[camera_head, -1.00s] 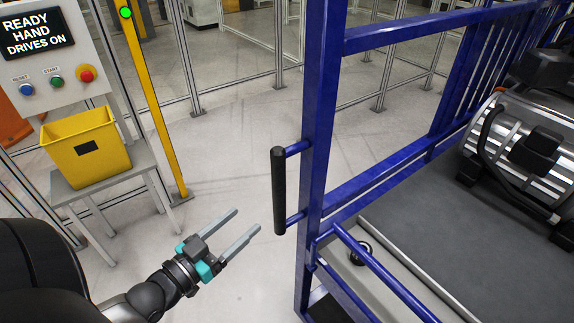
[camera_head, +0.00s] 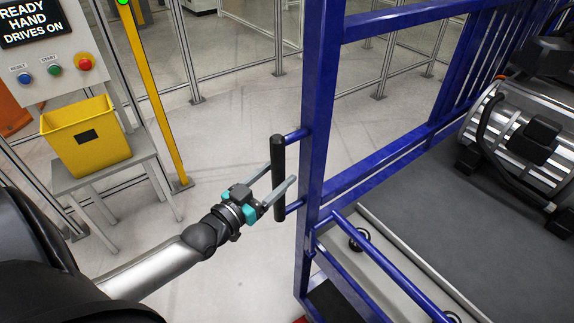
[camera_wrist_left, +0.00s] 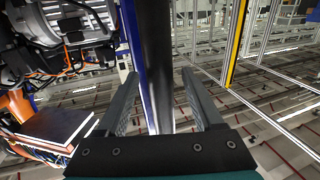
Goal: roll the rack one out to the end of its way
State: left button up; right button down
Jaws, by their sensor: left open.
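The rack is a blue metal frame (camera_head: 320,110) with a grey deck (camera_head: 440,215), on the right of the head view. A black upright handle (camera_head: 278,165) stands off its near left post on two blue stubs. My left gripper (camera_head: 281,180) is open at the handle, one finger on each side of it. In the left wrist view the handle (camera_wrist_left: 157,75) runs between the two open fingers (camera_wrist_left: 158,95), with a gap on both sides. My right gripper is not in view.
The rack carries a ribbed silver drive unit (camera_head: 525,135). A yellow bin (camera_head: 85,145) sits on a grey stand at the left, below a panel (camera_head: 50,60) with buttons and a screen. A yellow post (camera_head: 155,100) stands beside it. Floor between stand and rack is clear.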

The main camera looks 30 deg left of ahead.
pick_arm(q)
jog(key=shift+w+d, duration=0.15)
jog(key=shift+w, duration=0.9)
jog(key=shift+w+d, duration=0.15)
jog(key=shift+w, duration=0.9)
grip_shut()
